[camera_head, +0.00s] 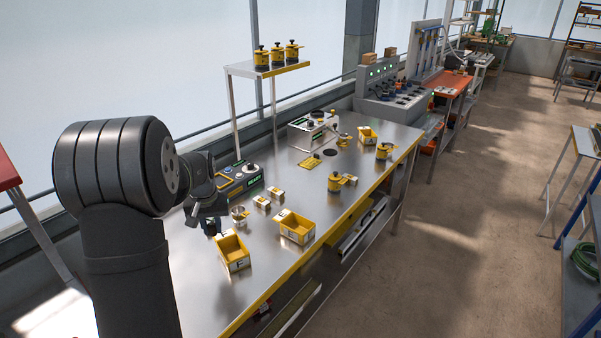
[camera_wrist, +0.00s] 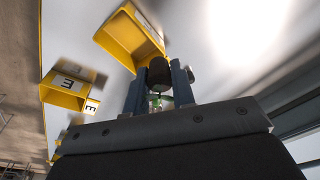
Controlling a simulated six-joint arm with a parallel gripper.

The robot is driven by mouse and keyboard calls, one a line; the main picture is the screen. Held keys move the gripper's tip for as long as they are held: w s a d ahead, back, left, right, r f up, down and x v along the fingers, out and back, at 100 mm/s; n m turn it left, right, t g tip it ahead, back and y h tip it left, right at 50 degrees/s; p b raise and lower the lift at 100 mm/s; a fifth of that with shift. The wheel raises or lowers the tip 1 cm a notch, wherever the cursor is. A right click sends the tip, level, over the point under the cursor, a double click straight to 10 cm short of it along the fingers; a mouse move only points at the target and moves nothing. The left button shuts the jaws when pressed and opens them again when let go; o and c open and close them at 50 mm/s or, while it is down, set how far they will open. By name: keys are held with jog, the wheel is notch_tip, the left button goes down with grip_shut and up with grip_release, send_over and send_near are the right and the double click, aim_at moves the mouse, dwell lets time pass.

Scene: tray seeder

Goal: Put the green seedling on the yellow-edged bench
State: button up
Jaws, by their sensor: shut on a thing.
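My gripper (camera_wrist: 158,92) is shut on the green seedling (camera_wrist: 160,101) in the wrist view. A dark rounded plug sticks out past the fingertips, with a little green showing between the fingers. In the head view my gripper (camera_head: 208,222) is over the near left part of the yellow-edged bench (camera_head: 268,277), left of the yellow bins. The seedling is too small and dark to make out there. I cannot tell whether it touches the bench top.
Yellow bin F (camera_head: 234,266) and bin E (camera_head: 297,238) stand close right of my gripper. A small metal cup (camera_head: 239,212), small boxes and a display device (camera_head: 240,181) are behind. Bare steel shows along the front edge.

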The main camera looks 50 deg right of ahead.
jog(key=shift+s+d, duration=0.45)
send_over(189, 253)
jog(key=f, duration=0.6)
jog(key=shift+s+a+f, duration=0.1)
jog(key=shift+s+f, duration=0.3)
jog(key=shift+w+f, duration=0.15)
jog(key=shift+f, duration=1.9)
jog(key=shift+f, duration=0.15)
jog(key=o, duration=1)
jog(key=shift+c, duration=0.2)
